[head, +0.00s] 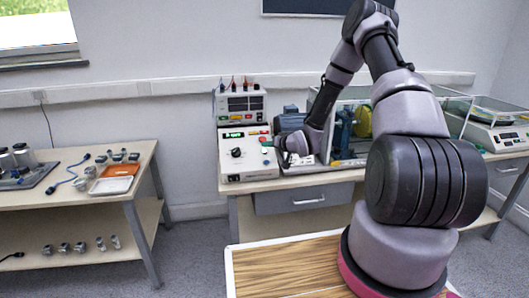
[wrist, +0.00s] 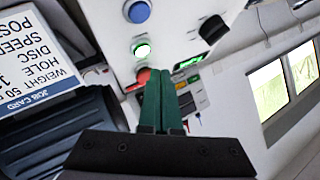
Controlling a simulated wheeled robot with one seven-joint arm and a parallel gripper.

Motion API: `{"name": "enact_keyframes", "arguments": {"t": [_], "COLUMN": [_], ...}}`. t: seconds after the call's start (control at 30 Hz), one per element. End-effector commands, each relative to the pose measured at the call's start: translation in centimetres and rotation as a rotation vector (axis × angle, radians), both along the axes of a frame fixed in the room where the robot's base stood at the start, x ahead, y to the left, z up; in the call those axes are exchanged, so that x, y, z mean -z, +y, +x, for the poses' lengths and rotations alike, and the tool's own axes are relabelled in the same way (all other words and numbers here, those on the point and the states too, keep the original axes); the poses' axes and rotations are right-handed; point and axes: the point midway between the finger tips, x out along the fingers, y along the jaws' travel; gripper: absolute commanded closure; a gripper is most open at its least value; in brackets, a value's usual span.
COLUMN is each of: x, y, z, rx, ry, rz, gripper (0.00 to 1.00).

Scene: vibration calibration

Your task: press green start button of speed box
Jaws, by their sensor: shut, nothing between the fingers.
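The speed box (head: 232,168) is a pale box with a green display and a dark knob, at the left end of the back bench. In the wrist view its panel (wrist: 170,25) shows a lit green button (wrist: 142,50), a blue button (wrist: 137,11), a red button (wrist: 143,75) and a black knob (wrist: 212,28). My gripper (wrist: 160,77) is shut and empty, its dark green fingers side by side. The tips appear near the red button, below the green button in the picture. I cannot tell whether they touch the panel. In the head view my gripper (head: 283,146) is at the box's right side.
A metered unit (head: 241,103) stands behind the box. A clear-walled enclosure (head: 350,95) with machinery is to its right. A job card (wrist: 35,60) lies left in the wrist view. A side table (head: 140,165) with a tray (head: 115,180) stands left, with open floor between.

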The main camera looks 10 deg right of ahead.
Motion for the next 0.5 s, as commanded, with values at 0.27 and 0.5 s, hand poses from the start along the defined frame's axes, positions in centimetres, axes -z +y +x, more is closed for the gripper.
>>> {"name": "enact_keyframes", "arguments": {"t": [0.27, 0.5], "x": [-2.5, -3.2], "y": [0.0, 0.0], "z": [-1.2, -1.5], "rx": [0.0, 0.0], "ry": [-0.001, 0.0], "rz": [0.0, 0.0], "gripper": [1.0, 1.0]}}
